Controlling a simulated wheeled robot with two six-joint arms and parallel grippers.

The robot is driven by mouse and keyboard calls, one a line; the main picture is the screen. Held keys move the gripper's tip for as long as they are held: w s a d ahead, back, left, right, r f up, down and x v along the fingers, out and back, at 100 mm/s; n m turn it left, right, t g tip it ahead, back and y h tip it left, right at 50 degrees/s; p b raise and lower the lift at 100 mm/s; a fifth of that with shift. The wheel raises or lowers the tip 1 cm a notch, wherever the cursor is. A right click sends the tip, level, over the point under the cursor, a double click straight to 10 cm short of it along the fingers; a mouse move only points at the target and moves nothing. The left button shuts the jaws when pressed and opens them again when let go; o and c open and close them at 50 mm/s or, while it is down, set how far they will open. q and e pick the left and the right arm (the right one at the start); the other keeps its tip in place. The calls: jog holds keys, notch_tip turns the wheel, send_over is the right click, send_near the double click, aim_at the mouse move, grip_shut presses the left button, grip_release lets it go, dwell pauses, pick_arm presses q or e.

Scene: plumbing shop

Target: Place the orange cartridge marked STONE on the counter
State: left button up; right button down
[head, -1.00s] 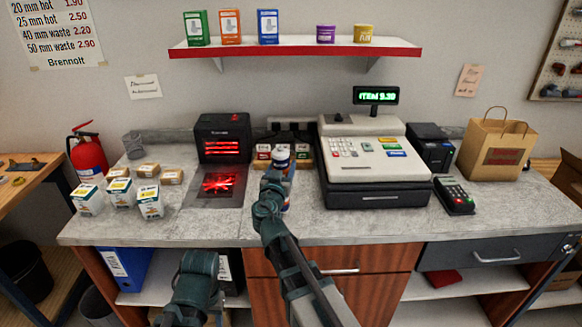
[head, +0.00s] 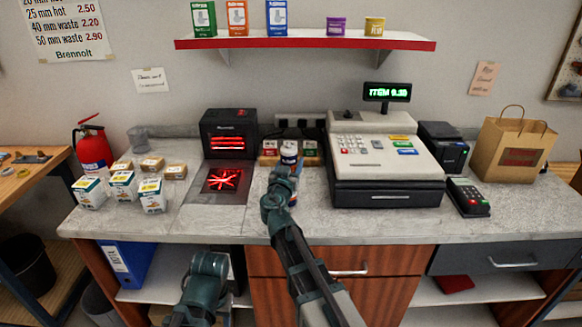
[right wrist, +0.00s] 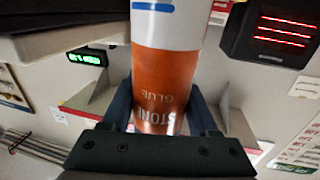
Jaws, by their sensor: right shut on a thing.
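The orange cartridge (right wrist: 163,80) fills the middle of the right wrist view, with white and blue at one end and the words STONE and GLUE upside down. My right gripper (right wrist: 160,108) is shut on it, a finger on either side. In the head view the cartridge's white top (head: 289,151) shows just beyond my right gripper (head: 285,171), which hides most of it. It is over the middle of the counter (head: 240,220); I cannot tell whether its base touches. My left arm shows low in the head view, but its gripper does not.
The cash register (head: 385,165) stands to the right, with a card terminal (head: 468,197) beside it. A black scanner (head: 228,135) with a red-lit plate stands to the left. Small boxes (head: 152,195) cluster at the left. The counter front between scanner and register is clear.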

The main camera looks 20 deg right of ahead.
jog(key=shift+f, duration=0.1)
jog(key=shift+c, duration=0.8)
grip_release()
jog(key=v, duration=1.2)
